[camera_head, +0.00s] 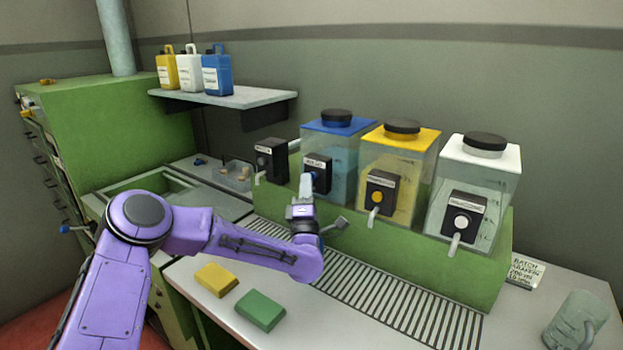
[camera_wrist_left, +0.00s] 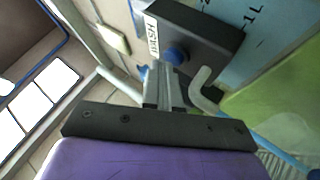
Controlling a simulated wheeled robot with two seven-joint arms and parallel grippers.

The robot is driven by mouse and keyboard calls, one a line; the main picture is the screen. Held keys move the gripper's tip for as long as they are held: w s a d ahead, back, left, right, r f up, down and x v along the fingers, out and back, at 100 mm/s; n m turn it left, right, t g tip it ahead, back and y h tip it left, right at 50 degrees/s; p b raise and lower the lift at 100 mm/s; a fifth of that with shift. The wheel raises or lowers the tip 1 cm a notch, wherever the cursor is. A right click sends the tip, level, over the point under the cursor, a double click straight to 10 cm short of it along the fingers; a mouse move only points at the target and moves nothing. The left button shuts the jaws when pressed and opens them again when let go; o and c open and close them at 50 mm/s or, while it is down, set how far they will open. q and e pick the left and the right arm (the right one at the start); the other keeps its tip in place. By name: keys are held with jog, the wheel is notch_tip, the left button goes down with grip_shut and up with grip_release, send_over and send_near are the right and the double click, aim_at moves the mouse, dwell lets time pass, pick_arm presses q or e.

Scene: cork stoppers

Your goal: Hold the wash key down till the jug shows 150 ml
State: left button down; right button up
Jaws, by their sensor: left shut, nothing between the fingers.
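The wash key (camera_wrist_left: 176,55) is a round blue button on a dark box (camera_head: 318,162) at the front of the blue-lidded tank (camera_head: 340,140). My left gripper (camera_head: 304,184) is shut and empty; its fingertips, also in the left wrist view (camera_wrist_left: 164,76), are at the key and appear to touch it. How far the key is pressed cannot be told. A grey spout (camera_wrist_left: 205,88) sits beside the fingers, with a thin light-blue streak below it. A translucent greenish jug (camera_head: 577,322) is at the right front; no level is readable. My arm hides the area under the spout. My right gripper is not seen.
Yellow-lidded (camera_head: 405,150) and white-lidded (camera_head: 480,165) tanks stand to the right on the green stand, above a slotted drain (camera_head: 390,300). Yellow (camera_head: 216,280) and green (camera_head: 260,311) blocks lie in front.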

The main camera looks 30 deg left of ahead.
pick_arm(q)
jog(key=shift+s, duration=0.1)
dwell(0.3)
jog(key=shift+s, duration=0.75)
jog(key=shift+s+a+b, duration=0.15)
jog(key=shift+s+b, duration=0.2)
jog(key=shift+s, duration=0.9)
jog(key=shift+s+a+b, duration=0.1)
jog(key=shift+s+b, duration=0.25)
jog(key=shift+s, duration=0.9)
jog(key=shift+w+d+f, duration=0.1)
